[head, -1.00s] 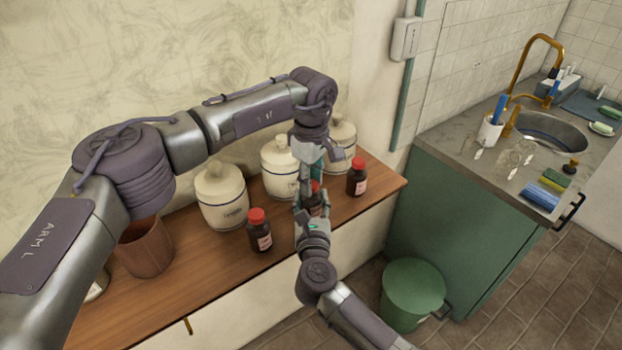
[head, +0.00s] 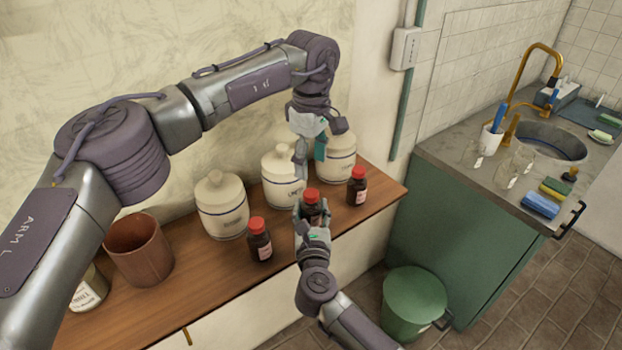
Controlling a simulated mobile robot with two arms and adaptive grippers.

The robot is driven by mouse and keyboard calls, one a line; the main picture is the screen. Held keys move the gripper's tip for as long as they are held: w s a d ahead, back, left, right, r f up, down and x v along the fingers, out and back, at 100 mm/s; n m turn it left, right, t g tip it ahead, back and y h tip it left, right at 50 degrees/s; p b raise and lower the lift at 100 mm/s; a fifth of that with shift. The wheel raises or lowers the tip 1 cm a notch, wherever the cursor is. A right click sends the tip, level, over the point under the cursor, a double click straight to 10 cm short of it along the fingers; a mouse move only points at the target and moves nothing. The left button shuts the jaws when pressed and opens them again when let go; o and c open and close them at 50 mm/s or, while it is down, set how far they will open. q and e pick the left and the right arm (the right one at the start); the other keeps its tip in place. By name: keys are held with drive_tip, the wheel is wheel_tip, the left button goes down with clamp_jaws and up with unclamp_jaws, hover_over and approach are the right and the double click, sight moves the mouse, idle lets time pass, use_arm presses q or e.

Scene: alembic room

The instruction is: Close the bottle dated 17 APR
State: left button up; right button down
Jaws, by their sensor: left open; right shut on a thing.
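Three dark brown bottles with red caps and pale labels stand in a row on the wooden shelf; their label dates are too small to read. The left bottle (head: 260,243) and the right bottle (head: 356,188) stand free. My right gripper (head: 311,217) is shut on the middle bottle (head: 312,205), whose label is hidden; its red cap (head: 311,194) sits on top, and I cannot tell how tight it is. My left gripper (head: 308,160) is open and empty, pointing down just above that cap, apart from it.
White lidded jars (head: 222,208) stand behind the bottles along the wall. A brown pot (head: 139,252) and another jar (head: 88,292) stand at the shelf's left. A green bin (head: 414,300) is on the floor. A counter (head: 455,160) with sink and glassware is at the right.

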use_arm(q)
wheel_tip(320, 180, up, 4)
drive_tip(key=shift+r, duration=0.1)
use_arm(e)
drive_tip(key=shift+c, duration=2)
unclamp_jaws()
drive_tip(key=s, duration=1.2)
drive_tip(key=shift+d, duration=0.25)
